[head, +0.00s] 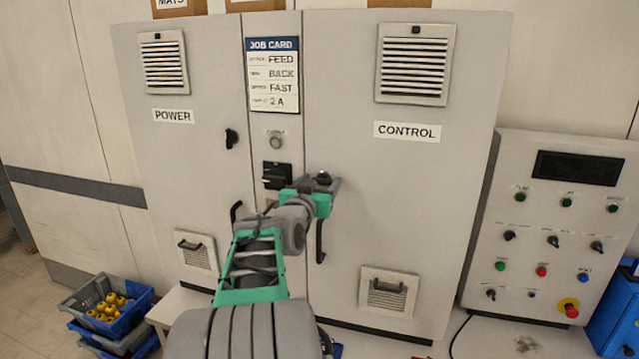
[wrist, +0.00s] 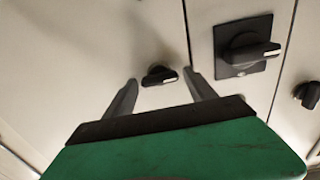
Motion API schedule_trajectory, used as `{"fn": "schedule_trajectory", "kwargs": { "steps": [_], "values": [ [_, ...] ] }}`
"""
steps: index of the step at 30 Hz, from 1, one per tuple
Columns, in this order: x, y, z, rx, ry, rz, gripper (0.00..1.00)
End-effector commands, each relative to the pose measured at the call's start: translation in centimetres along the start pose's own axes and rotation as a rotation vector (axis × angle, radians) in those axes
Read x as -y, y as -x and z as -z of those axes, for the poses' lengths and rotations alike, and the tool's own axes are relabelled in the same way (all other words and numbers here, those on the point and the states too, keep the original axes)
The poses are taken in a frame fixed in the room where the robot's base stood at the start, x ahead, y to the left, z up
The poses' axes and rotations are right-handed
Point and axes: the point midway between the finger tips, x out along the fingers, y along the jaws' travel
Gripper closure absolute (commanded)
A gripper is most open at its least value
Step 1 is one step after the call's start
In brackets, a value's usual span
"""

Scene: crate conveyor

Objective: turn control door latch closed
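The control door (head: 385,220) is flat against the cabinet front, with a CONTROL label. Its latch is a small black knob (wrist: 158,75) between my fingertips in the wrist view. Its handle lies roughly crosswise, with a white mark at its right end there. In the head view the latch (head: 322,177) shows only partly behind my gripper (head: 322,192). My gripper (wrist: 160,82) is open, one finger on each side of the knob. I see gaps between the knob and the fingers, but cannot tell whether the tips reach around it.
A black rotary switch (wrist: 246,46) on a square plate sits beside the latch. The power door latch (head: 231,138) stands upright. A black door handle (head: 320,242) is just below my gripper. A control panel (head: 555,220) stands right; crates with yellow parts (head: 108,304) sit lower left.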

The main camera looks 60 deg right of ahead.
Motion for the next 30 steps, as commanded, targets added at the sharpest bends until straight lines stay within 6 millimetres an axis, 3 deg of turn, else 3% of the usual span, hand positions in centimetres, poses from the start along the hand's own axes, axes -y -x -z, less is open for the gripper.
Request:
{"fn": "schedule_trajectory", "kwargs": {
  "steps": [19,30],
  "values": [
    [0.01,0.03,0.01,0.001,0.0,0.0,0.89],
    [-0.04,0.05,-0.5,-0.001,-0.055,0.0,0.9]
  ]
}}
